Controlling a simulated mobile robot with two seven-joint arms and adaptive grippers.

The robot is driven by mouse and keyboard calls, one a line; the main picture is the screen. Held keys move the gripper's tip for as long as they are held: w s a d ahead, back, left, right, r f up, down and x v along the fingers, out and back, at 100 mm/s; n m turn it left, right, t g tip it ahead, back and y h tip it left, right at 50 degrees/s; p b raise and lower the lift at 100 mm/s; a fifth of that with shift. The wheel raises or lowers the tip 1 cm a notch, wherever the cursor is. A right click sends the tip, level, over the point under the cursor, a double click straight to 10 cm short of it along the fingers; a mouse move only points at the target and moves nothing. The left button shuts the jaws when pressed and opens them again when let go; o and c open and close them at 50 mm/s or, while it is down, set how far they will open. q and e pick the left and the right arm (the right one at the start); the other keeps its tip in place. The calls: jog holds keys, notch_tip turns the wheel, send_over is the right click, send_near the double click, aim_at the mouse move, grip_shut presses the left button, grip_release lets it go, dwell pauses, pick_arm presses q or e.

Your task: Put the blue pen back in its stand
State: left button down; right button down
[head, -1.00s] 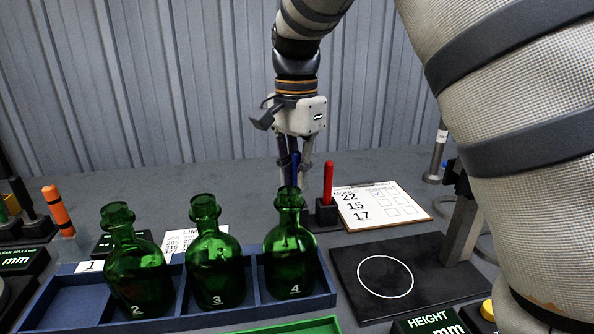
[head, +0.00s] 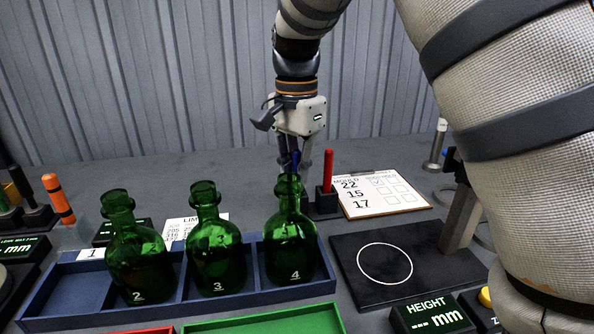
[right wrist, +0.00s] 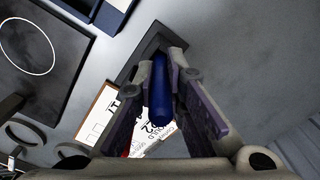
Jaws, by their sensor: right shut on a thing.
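The blue pen (right wrist: 160,92) is between the fingers of my right gripper (right wrist: 172,85), which is shut on it. In the right wrist view the pen points at a dark block (right wrist: 133,62), probably its stand; I cannot tell whether the pen's end is inside it. In the head view the pen (head: 294,160) and my right gripper (head: 293,165) are just behind bottle 4, which hides their lower ends. A red pen (head: 328,170) stands upright in a black stand (head: 326,199) to the right. My left gripper is not in view.
Green bottles (head: 218,255) stand in a blue tray (head: 85,290) in front of the gripper. A clipboard (head: 384,208) lies right of the red pen. A black plate with a white circle (head: 345,262) is nearer.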

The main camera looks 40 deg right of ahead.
jog(key=c, duration=1.6)
grip_release()
jog(key=shift+r, duration=0.1)
